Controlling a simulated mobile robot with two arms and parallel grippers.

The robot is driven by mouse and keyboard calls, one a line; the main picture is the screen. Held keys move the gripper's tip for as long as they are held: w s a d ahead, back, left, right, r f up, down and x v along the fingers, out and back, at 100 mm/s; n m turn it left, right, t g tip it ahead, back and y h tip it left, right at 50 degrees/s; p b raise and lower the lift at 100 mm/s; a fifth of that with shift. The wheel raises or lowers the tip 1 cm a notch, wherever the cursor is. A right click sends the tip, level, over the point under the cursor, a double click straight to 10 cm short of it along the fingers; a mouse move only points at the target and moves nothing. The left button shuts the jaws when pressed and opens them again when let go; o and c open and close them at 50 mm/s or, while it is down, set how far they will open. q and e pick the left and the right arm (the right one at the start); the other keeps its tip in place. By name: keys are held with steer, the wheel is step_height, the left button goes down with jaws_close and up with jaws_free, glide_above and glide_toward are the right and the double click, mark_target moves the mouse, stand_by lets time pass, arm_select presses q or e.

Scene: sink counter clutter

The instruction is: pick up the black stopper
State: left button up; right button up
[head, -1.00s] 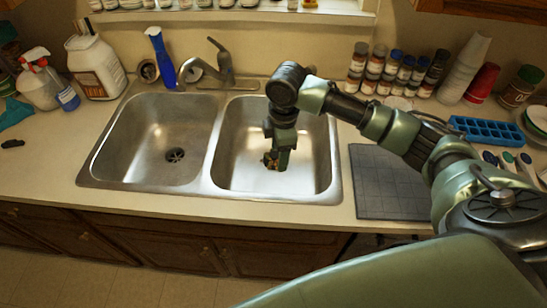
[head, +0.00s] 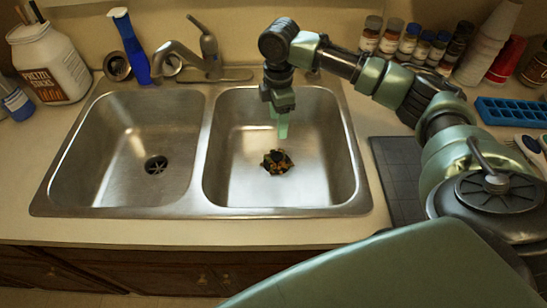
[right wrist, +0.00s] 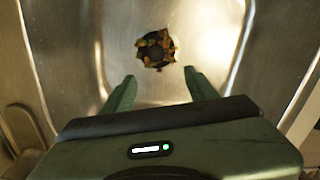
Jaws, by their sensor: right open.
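In the right sink basin (head: 235,185), a dark round piece (head: 277,157) sits at the drain, ringed by brown and yellow scraps (head: 285,166). It also shows in the right wrist view (right wrist: 155,52). I cannot tell whether this dark centre is the black stopper or the open drain. My right gripper (head: 283,130) hangs over the right basin, pointing down, just behind the drain in the picture. In the right wrist view its two green fingers (right wrist: 159,76) are apart with nothing between them, and the scraps lie beyond the tips. My left gripper is not in view.
The basin walls and rim surround my right gripper. The faucet (head: 195,60) stands behind the divider. The left basin (head: 120,190) is empty, with an open drain (head: 156,165). Spice jars (head: 390,35) line the back right, and a dark grey mat (head: 393,175) lies right of the sink.

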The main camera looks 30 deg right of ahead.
steer(key=b, duration=0.7)
glide_above(279, 155)
steer(key=f, duration=0.6)
steer(key=a+f, duration=0.1)
steer(key=f, duration=0.2)
steer(key=shift+w+f, duration=0.15)
steer(key=shift+f, duration=0.15)
steer(key=f, duration=0.5)
steer(key=d+f, duration=0.1)
steer(key=f, duration=0.1)
steer(key=shift+f, duration=0.25)
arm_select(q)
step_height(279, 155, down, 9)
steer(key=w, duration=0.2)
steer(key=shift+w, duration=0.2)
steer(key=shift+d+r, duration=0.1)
arm_select(e)
steer(key=shift+c, duration=0.4)
jaws_close()
steer(key=shift+r, duration=0.1)
